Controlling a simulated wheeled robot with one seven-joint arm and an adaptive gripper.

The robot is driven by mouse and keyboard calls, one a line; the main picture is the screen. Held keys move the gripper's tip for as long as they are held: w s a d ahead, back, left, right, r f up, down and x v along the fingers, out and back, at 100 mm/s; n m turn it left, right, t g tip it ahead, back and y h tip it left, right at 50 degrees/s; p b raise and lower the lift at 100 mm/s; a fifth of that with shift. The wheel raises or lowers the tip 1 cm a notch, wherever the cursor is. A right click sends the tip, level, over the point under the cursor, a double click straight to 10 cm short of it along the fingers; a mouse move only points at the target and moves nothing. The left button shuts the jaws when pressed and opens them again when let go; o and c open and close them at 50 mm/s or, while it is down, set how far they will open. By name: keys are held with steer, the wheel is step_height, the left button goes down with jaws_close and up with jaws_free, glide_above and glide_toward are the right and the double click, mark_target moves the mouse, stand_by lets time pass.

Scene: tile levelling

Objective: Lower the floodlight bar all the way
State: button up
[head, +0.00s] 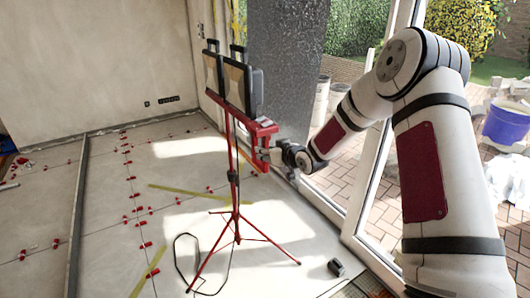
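The floodlight stand has a red tripod (237,220) standing upright on the tiled floor. Its red floodlight bar (250,126) sits at the top of the pole, well above the floor. Two dark-framed floodlights (238,88) are mounted on the bar, side by side. My gripper (266,157) is at the right end of the bar, just below it and close against a red part there. It is small in the view, and I cannot tell whether its fingers are closed or touching the stand.
Red levelling clips (137,209) dot the tile joints. A black cable (180,262) loops beside the tripod feet, and a small dark object (335,267) lies to the right. A glass door frame stands at right, with a blue bucket (506,124) outside.

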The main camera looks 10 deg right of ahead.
steer(key=shift+x, duration=0.95)
jaws_close()
step_height(320, 180, down, 25)
steer(key=b, duration=1.2)
steer(key=shift+r, duration=0.2)
steer(key=shift+s, duration=0.15)
